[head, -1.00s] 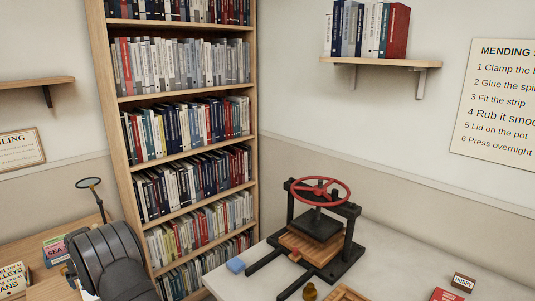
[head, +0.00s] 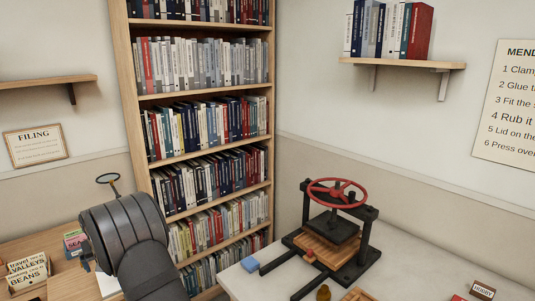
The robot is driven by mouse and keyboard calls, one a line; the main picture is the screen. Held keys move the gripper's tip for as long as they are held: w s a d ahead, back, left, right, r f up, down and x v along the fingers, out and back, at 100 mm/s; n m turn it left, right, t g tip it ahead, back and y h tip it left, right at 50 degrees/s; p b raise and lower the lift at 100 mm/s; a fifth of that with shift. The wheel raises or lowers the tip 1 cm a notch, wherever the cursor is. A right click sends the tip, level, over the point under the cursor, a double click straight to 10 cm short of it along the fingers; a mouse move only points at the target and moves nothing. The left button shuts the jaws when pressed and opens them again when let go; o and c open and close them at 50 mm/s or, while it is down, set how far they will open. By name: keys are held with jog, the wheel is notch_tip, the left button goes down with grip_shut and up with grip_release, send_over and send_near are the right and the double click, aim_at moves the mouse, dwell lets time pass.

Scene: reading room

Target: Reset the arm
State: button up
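My arm shows as a dark grey, rounded link at the lower left of the head view, in front of the wooden desk (head: 70,253).
A full bookcase (head: 200,150) stands behind. A wall shelf (head: 410,63) holds books.

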jog(key=x, duration=1.2)
notch_tip(320, 180, up, 4)
jog(key=shift+r, duration=0.2)
jog(key=w+d+r, duration=0.3)
jog(key=d+r, duration=0.4)
jog(key=d, duration=0.4)
notch_tip(320, 180, up, 25)
jog(key=w+d+m, duration=0.1)
jog(key=w+d, duration=0.3)
jog(key=d, duration=0.2)
jog(key=shift+w+d+r, duration=0.25)
jog(key=shift+w+r, duration=0.15)
jog(key=shift+r, duration=0.1)
